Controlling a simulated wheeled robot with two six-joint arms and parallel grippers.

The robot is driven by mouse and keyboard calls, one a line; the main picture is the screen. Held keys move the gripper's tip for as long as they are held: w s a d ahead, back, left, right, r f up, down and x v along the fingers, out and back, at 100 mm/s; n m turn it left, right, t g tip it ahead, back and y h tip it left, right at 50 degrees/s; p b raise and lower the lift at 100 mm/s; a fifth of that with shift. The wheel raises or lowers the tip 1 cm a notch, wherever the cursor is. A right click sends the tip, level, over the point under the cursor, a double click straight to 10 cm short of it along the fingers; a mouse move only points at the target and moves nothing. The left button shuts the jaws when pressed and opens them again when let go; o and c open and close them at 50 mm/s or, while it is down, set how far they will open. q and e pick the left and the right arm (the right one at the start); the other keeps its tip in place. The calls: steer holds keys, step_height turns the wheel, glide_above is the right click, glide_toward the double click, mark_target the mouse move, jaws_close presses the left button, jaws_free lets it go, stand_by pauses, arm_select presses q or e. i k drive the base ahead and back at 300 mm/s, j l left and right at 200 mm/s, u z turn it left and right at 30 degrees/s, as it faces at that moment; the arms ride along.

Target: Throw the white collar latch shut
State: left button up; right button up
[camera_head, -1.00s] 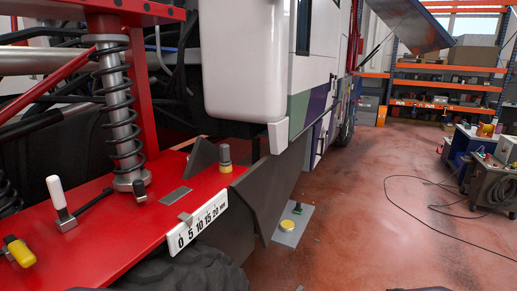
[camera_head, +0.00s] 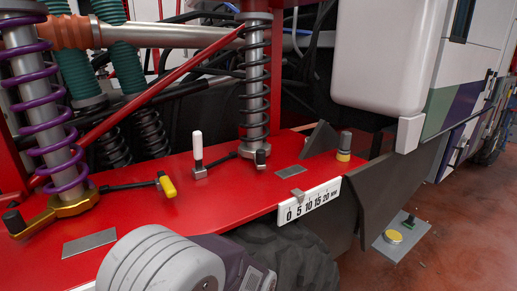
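The white collar latch (camera_head: 197,145) is a white-capped handle standing upright from a small grey block on the red deck. A dark rod runs from near it to the foot of the damper with the black spring (camera_head: 253,95). The latch stands left of that foot. A similar yellow-capped latch (camera_head: 167,186) lies tilted low to its left, with a dark rod toward the gold collar (camera_head: 70,203) under the purple spring. A rounded grey part of my own arm fills the bottom edge. Neither gripper's fingers show.
The red deck (camera_head: 235,190) has bare room around the white latch. A white millimetre scale (camera_head: 309,200) with a metal slider sits on its front edge. A grey knob with a yellow ring (camera_head: 344,146) stands at right. A grey plate with a yellow button (camera_head: 394,237) is lower right.

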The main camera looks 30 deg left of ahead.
mark_target(197, 135)
steer(key=k+l+u, duration=0.1)
steer(key=u, duration=0.25)
steer(key=k+l+u, duration=0.1)
steer(key=u, duration=0.25)
steer(key=i+u, duration=0.1)
steer(key=u, duration=0.75)
steer(key=i, duration=0.15)
steer(key=k+l+u, duration=0.1)
steer(key=l, duration=0.15)
steer(key=k+l+u, duration=0.1)
steer(key=l, duration=0.1)
